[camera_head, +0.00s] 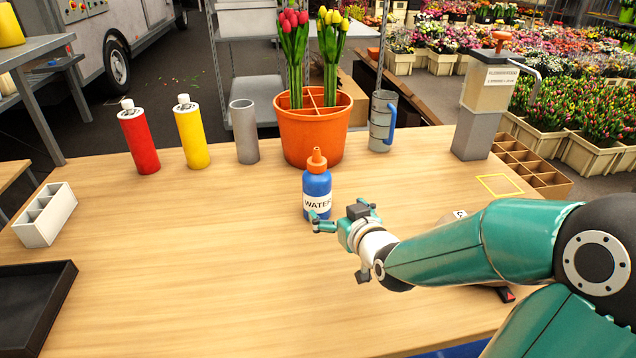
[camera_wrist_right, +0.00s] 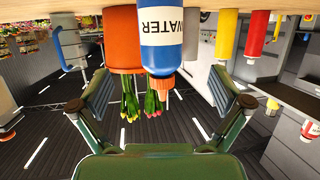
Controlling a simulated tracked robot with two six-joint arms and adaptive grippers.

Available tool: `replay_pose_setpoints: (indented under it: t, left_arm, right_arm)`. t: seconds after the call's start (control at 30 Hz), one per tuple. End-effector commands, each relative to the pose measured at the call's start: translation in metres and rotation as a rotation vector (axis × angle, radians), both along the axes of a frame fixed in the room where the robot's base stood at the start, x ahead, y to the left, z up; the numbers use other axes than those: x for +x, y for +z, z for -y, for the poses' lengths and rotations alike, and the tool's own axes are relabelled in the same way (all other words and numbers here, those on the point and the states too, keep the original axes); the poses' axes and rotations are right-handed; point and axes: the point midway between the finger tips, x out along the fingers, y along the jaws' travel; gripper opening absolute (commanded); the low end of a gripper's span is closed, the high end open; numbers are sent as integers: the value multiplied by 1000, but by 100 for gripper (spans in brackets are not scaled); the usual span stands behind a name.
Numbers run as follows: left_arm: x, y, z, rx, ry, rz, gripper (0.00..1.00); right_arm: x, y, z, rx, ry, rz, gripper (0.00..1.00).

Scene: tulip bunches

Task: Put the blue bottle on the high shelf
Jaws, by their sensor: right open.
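The blue bottle (camera_head: 318,186) stands upright on the wooden table, with an orange cap and a white label reading WATER. My right gripper (camera_head: 342,212) is open at the near right side of the bottle. In the right wrist view, which is upside down, the bottle (camera_wrist_right: 160,36) shows between and beyond the spread fingers of my right gripper (camera_wrist_right: 157,82). I cannot tell whether a finger touches it. A grey metal rack (camera_head: 246,26) with shelves stands behind the table; its top is out of frame. My left gripper is not in view.
Behind the bottle stands an orange pot (camera_head: 314,140) with tulips. A red bottle (camera_head: 138,138), yellow bottle (camera_head: 191,133), grey cylinder (camera_head: 244,132) and grey jug (camera_head: 382,122) line the back. A dispenser (camera_head: 480,120) stands right. The table's left middle is clear.

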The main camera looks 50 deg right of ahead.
Motion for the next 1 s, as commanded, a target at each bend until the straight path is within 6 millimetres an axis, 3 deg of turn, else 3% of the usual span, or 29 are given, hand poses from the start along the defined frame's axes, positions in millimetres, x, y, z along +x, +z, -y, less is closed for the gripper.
replay_pose_setpoints:
  t: [0.03,0.13,0.37,0.5,0.77,1.0]
  left_arm:
    - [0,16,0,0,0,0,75]
    - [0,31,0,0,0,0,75]
    - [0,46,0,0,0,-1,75]
    - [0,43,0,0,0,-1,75]
    - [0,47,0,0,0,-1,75]
    - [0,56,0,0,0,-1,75]
  right_arm:
    - [3,4,1,7,0,-8,100]
    - [8,1,4,9,0,-5,100]
    - [34,-11,18,7,0,-2,100]
    - [51,-19,27,5,2,1,100]
    - [64,-21,34,4,1,2,100]
    - [94,-27,50,5,1,-1,100]
